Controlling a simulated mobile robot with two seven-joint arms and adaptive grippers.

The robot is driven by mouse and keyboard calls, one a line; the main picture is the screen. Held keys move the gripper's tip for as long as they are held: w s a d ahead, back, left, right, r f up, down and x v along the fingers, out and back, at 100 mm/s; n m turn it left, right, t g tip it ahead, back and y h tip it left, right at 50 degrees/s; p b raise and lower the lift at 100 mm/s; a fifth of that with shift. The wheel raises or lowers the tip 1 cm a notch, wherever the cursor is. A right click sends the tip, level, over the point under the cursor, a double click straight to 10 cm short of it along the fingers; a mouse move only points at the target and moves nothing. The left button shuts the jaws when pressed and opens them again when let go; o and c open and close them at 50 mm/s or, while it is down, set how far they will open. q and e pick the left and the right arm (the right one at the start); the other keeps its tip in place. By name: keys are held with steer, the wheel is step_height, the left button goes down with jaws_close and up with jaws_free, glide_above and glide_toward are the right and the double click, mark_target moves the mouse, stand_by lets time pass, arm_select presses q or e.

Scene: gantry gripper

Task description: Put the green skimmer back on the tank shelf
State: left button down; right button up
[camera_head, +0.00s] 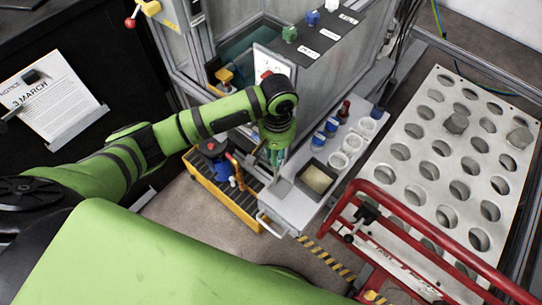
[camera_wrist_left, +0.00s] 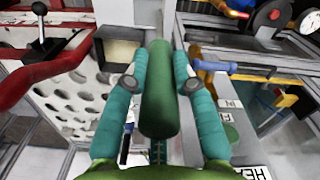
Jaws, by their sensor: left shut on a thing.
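My left gripper (camera_head: 277,160) reaches down over the near end of a grey bench. In the left wrist view its two teal fingers (camera_wrist_left: 158,85) are closed on the green handle of the skimmer (camera_wrist_left: 160,95), which lies lengthwise between them. In the head view the gripper mostly hides the handle; a flat grey piece (camera_head: 280,187) shows just below the fingers, and I cannot tell whether it touches the bench. A dark shelf strip (camera_head: 318,43) with white labels and a green and a blue knob-like thing runs along the tank (camera_head: 240,50). My right gripper is out of view.
The grey bench (camera_head: 296,211) holds a square tray (camera_head: 317,178), white rings (camera_head: 338,160) and blue-capped items. A yellow crate (camera_head: 222,185) stands to its left. A red rail (camera_head: 440,229) and a perforated plate (camera_head: 455,150) lie to the right.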

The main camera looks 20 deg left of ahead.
arm_select(q)
steer(key=shift+w+a+f, duration=0.2)
steer(key=shift+a+f, duration=0.3)
steer(key=shift+a, duration=0.2)
steer(key=shift+f+p, duration=0.4)
steer(key=shift+f, duration=1.7)
steer(key=c, duration=1)
jaws_free()
step_height(320, 180, up, 12)
steer(key=shift+w+r+b, duration=0.1)
steer(key=shift+r+b, duration=0.05)
steer(key=shift+b, duration=0.3)
